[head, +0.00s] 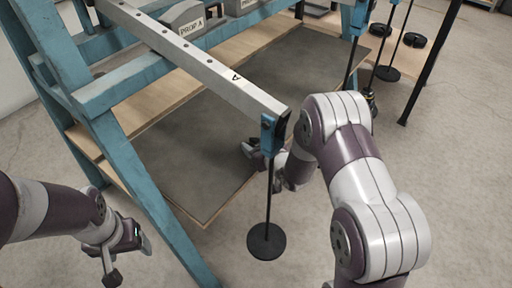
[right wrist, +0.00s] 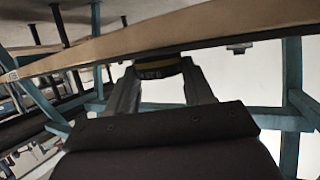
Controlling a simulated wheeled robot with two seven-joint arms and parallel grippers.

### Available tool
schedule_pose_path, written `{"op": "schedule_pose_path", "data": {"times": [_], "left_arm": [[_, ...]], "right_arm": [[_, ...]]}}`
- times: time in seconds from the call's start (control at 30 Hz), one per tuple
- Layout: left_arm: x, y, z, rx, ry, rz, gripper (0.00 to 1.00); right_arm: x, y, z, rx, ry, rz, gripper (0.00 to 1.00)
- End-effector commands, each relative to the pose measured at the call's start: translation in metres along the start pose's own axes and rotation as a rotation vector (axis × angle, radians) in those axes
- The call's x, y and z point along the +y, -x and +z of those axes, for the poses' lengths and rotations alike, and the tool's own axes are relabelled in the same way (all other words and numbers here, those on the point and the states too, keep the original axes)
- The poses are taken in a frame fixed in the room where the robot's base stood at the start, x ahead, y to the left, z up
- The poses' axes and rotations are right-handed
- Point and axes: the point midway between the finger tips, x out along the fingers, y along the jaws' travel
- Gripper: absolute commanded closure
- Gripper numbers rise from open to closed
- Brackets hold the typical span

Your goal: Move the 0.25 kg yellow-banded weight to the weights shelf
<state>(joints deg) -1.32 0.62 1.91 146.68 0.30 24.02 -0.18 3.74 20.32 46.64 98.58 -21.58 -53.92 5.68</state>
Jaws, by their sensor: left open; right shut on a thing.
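My right gripper (head: 254,151) is beyond the near end of the beam, over the edge of the dark-topped board. In the right wrist view its two fingers (right wrist: 160,82) are shut on the yellow-banded weight (right wrist: 160,71), a dark disc with pale marking on its side. In the head view I cannot clearly make out this weight at the fingertips. My left gripper (head: 125,242) is open and empty at lower left, outside the blue frame leg. I cannot tell for sure which surface is the weights shelf; a wooden board edge (right wrist: 235,23) passes close above the held weight.
Blue frame legs (head: 150,200) flank the dark-topped board (head: 200,170). Rods and black discs (head: 388,73) stand at upper right. Floor is clear at far right.

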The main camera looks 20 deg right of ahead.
Motion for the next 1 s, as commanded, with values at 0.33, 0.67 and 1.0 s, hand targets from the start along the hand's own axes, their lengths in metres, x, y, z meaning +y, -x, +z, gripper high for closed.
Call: {"op": "schedule_pose_path", "data": {"times": [0.33,0.67,1.0], "left_arm": [[0.000,-0.001,0.000,0.000,0.000,0.000,0.29],[0.000,0.010,-0.001,0.000,0.000,0.000,0.29],[0.000,0.042,-0.005,0.000,0.000,0.000,0.29]], "right_arm": [[0.000,-0.001,0.002,0.000,0.000,0.000,0.23],[0.001,0.016,-0.004,-0.002,0.000,0.001,0.23],[0.001,0.102,-0.004,-0.001,-0.001,0.003,0.23]]}}
